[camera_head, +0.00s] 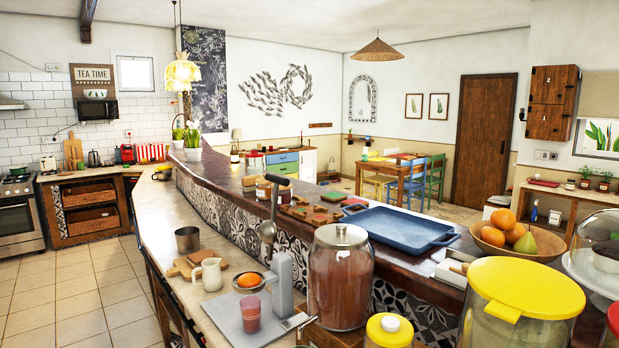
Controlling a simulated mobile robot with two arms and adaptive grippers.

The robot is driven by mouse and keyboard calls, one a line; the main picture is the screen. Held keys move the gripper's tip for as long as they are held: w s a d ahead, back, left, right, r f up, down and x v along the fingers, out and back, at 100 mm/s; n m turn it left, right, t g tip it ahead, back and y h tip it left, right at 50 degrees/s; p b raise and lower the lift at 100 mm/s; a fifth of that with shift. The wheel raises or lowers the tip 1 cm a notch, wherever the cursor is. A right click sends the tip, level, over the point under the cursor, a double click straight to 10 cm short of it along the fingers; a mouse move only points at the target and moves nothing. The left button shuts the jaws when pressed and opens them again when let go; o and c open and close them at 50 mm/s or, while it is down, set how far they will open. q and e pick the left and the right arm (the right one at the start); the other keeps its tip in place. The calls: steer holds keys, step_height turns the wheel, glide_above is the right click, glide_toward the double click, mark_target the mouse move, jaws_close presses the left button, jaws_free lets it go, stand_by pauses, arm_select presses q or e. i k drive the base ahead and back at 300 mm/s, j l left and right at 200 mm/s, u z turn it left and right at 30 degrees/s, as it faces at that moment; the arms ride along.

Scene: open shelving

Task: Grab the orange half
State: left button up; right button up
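The orange half (249,280) sits in the dark round cup of a grey citrus press (282,284) on the lower counter, near the bottom centre of the head view. The press stands on a flat grey base plate (226,318), with a pinkish-red cup (250,313) on it just below the orange half. Neither of my grippers shows in the head view, so their distance from the orange half cannot be seen.
A white jug (210,273), a metal cup (187,239) and a wooden board (182,268) stand left of the press. A large brown-filled jar (339,280) stands close on its right. A blue tray (398,227) and a fruit bowl (490,240) are on the raised counter.

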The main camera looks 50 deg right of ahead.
mark_target(250, 280)
steer(key=z, duration=1.3)
